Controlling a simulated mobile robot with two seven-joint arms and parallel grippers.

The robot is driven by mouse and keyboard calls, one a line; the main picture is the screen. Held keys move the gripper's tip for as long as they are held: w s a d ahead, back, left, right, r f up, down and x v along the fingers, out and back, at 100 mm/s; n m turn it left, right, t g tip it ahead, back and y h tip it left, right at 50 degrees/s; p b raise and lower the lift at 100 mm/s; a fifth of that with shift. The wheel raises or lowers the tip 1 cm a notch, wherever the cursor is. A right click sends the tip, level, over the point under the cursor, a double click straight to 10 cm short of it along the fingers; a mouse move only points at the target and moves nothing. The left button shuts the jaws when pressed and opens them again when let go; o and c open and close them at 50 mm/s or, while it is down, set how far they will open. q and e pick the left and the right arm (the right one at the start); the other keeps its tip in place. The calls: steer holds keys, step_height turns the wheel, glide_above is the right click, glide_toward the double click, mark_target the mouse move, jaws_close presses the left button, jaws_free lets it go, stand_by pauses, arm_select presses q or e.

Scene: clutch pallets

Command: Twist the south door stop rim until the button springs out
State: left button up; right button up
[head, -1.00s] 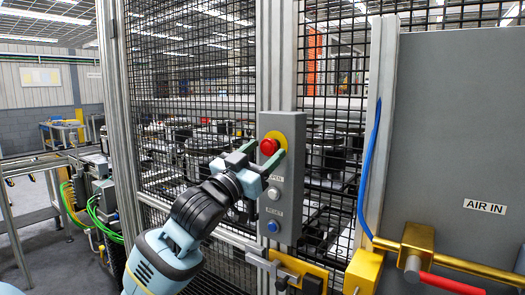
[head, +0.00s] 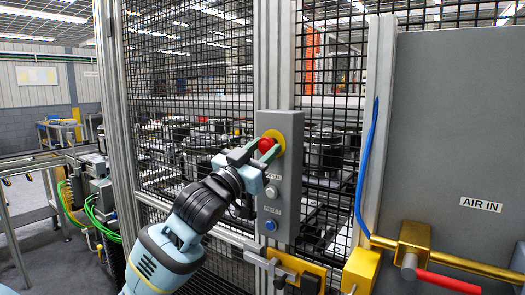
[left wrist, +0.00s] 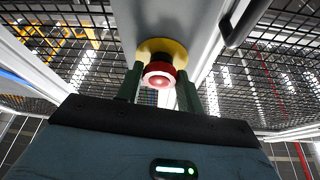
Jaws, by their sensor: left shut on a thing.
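The red stop button (head: 266,145) sits on a yellow round plate (head: 279,134) at the top of the grey control box (head: 289,176), on the fence post by the door. My left gripper (head: 262,150) is shut on the red button's rim, with one green finger on each side. In the left wrist view the red button (left wrist: 159,76) with its paler rim is between the two green fingers (left wrist: 160,86), in front of the yellow plate (left wrist: 160,50). My right gripper is not in view.
Below on the box are a pale button (head: 271,191) and a blue reset button (head: 271,226). A yellow door latch (head: 297,270) is under the box. Black mesh fence surrounds it. A blue hose (head: 361,190) and brass air valve (head: 413,245) are at right.

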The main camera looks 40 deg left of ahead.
arm_select(q)
steer(key=shift+m, duration=0.3)
steer(key=m+h, duration=0.2)
steer(key=m, duration=0.2)
steer(key=shift+a+m+h, duration=0.1)
steer(key=shift+m+h, duration=0.2)
steer(key=shift+h, duration=0.1)
steer(key=shift+s+a+r+m+g+h, duration=0.1)
steer(key=shift+m+g+h, duration=0.35)
steer(key=shift+m, duration=0.75)
steer(key=shift+r+m+g+h, duration=0.1)
steer(key=shift+m+g+h, duration=0.3)
steer(key=shift+m, duration=0.8)
steer(key=o, duration=1)
steer(key=shift+f, duration=0.1)
